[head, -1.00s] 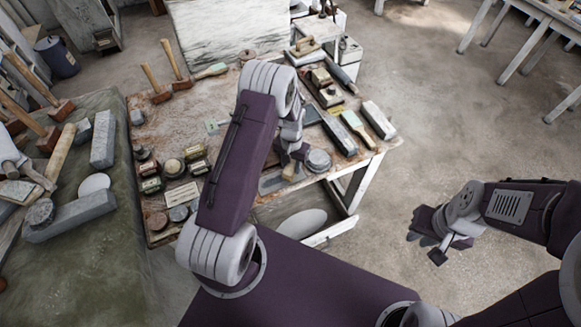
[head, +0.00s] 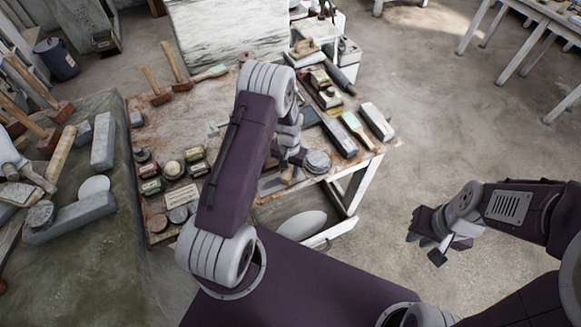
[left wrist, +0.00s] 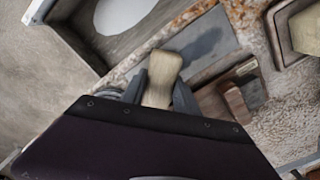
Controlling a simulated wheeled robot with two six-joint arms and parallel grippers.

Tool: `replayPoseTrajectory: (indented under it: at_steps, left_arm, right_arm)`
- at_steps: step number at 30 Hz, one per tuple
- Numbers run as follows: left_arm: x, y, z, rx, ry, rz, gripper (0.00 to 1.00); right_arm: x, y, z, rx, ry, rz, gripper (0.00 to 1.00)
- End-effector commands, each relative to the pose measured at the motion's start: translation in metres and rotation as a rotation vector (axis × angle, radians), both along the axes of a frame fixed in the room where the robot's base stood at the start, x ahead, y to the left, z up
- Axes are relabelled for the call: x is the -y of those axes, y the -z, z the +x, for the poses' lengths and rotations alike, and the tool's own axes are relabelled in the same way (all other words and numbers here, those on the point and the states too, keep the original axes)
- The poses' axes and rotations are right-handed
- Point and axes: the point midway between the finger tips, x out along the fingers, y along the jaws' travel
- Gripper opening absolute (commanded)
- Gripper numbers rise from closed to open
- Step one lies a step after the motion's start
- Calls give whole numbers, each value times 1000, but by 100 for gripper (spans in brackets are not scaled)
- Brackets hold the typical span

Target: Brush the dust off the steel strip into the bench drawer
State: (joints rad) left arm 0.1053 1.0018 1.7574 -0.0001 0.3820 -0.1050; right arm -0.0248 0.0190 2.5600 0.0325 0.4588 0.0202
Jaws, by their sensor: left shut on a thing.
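My left gripper (head: 291,166) is shut on a brush, low over the front edge of the bench. The brush's pale, wood-coloured part (left wrist: 162,78) sticks out between the fingers in the left wrist view. The steel strip (left wrist: 207,46) is a flat grey plate lying on the bench beside the brush; it shows partly in the head view (head: 270,183). I cannot tell whether the brush touches it, and no dust can be made out. The bench drawer (head: 330,234) is open below the front edge. My right gripper (head: 428,246) looks open and empty, off the bench to the right.
A pale oval (head: 303,223) lies in the drawer. A round grey tin (head: 317,161) stands right of my left gripper. Several tins and blocks crowd the bench's left side. A green-topped table (head: 75,250) with stone blocks is at left.

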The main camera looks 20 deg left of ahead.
Motion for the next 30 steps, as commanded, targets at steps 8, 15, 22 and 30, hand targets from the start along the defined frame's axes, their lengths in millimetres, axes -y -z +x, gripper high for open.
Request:
replayPoseTrajectory:
  at_steps: [8, 15, 22, 30]
  left_arm:
    - [0, 0, -20, -1, 0, 0, 4]
    - [0, 1, -21, 0, 0, 0, 4]
    - [0, 2, -10, 2, 0, 0, 4]
    - [0, 0, 2, -1, 0, 0, 4]
  right_arm:
    - [0, -6, 0, 0, 0, 0, 20]
    - [0, -5, 0, 0, 0, 0, 20]
    - [0, -1, 0, 0, 0, 0, 20]
    - [0, 1, 0, 0, 0, 0, 20]
